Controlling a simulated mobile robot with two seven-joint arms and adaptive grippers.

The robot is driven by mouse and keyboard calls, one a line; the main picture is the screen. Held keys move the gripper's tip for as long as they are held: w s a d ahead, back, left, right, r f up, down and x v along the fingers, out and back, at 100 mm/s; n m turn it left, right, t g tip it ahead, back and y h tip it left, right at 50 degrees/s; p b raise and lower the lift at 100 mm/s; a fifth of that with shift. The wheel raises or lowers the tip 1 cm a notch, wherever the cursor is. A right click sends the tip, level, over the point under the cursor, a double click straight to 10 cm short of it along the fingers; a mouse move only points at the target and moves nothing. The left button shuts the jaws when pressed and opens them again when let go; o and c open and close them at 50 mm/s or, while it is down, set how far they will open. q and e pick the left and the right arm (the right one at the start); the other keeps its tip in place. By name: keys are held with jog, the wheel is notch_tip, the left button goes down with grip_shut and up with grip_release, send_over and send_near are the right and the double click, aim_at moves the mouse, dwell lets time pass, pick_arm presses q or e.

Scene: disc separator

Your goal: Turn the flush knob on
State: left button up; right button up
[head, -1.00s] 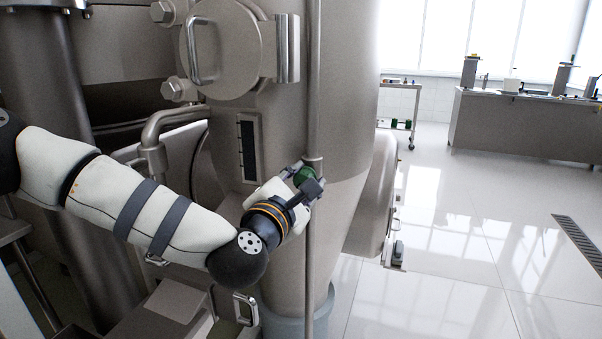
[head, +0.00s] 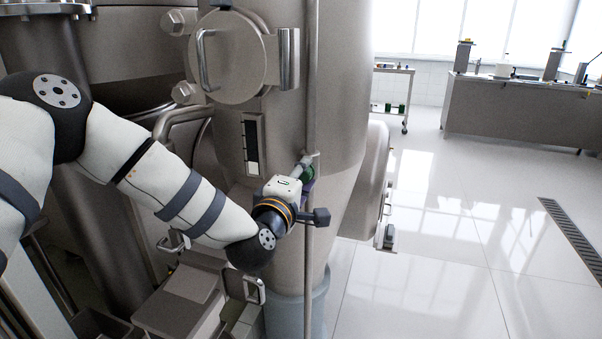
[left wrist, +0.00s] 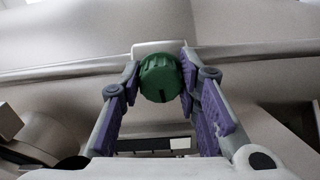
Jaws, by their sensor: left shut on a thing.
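The flush knob is a round green knob (left wrist: 160,78) with a dark notch at its lower edge in the left wrist view. It sits on a thin vertical pipe (head: 312,90) in front of the large steel vessel. In the head view only a small green part of the knob (head: 309,173) shows beside my gripper. My left gripper (left wrist: 160,82) has a purple-padded finger on each side of the knob and is shut on it. In the head view the left gripper (head: 307,172) hides most of the knob. My right gripper is in neither view.
The steel vessel (head: 345,110) stands close behind the knob, with a round hatch (head: 232,57) and a dark sight strip (head: 251,145) to the left. Clear tiled floor lies to the right, with a drain grate (head: 575,240) and a far counter (head: 510,110).

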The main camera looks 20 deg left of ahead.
pick_arm(q)
jog(key=shift+m, duration=0.5)
jog(key=o, duration=1.2)
jog(key=shift+a, duration=0.1)
jog(key=s, duration=1.2)
jog(key=shift+a, duration=0.2)
jog(key=shift+f, duration=0.1)
